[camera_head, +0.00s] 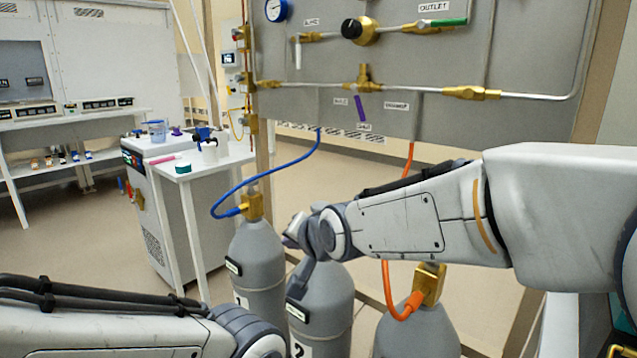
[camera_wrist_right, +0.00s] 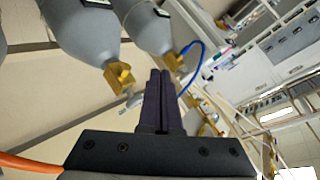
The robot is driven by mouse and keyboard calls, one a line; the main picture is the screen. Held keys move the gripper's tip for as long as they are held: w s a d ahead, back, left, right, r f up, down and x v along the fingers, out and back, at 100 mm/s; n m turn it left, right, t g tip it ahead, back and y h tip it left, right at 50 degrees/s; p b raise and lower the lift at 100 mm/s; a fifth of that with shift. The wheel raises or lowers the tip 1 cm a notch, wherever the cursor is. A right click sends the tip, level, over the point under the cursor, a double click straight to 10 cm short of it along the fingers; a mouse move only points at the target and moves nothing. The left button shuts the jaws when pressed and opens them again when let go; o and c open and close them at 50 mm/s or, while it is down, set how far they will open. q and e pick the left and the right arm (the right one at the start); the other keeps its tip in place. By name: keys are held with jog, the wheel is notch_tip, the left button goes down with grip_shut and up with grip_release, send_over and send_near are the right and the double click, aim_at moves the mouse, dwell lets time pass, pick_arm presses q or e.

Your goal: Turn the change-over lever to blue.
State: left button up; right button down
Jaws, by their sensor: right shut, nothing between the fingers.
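The change-over lever (camera_head: 361,107) is a short purple handle below a brass valve (camera_head: 363,82) on the grey panel in the head view. It hangs almost straight down, between the small labels that appear to read BLUE (camera_head: 341,101) and ORANGE (camera_head: 396,106), towards a third label below. My right gripper (camera_wrist_right: 160,78) is shut and empty in the wrist view, its dark fingers together. In the head view my right wrist is in front of the gas cylinders, below the panel and apart from the lever; its fingers are hard to make out. My left forearm shows at lower left, its gripper outside the view.
Grey cylinders (camera_head: 257,262) with brass tops stand below the panel. A blue hose (camera_head: 270,178) and an orange hose (camera_head: 387,280) run up from them. The panel also has a black knob (camera_head: 352,28), a gauge (camera_head: 276,10) and a green handle (camera_head: 442,22). A white side table (camera_head: 190,168) stands left.

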jog(key=s+d+f+n+g+h, duration=0.1)
jog(key=s+d+f+n+g, duration=0.3)
jog(key=s, duration=0.6)
jog(key=s+d+f+n+g+h, duration=0.25)
jog(key=s+f, duration=0.35)
jog(key=s, duration=0.4)
jog(key=s+d+f+n+g+h, duration=0.1)
jog(key=s+d+f+n+g, duration=0.3)
jog(key=s, duration=0.6)
notch_tip(320, 180, up, 29)
jog(key=p, duration=3)
jog(key=shift+a+r+n, duration=0.2)
jog(key=shift+a+n, duration=0.15)
jog(key=shift+a, duration=0.05)
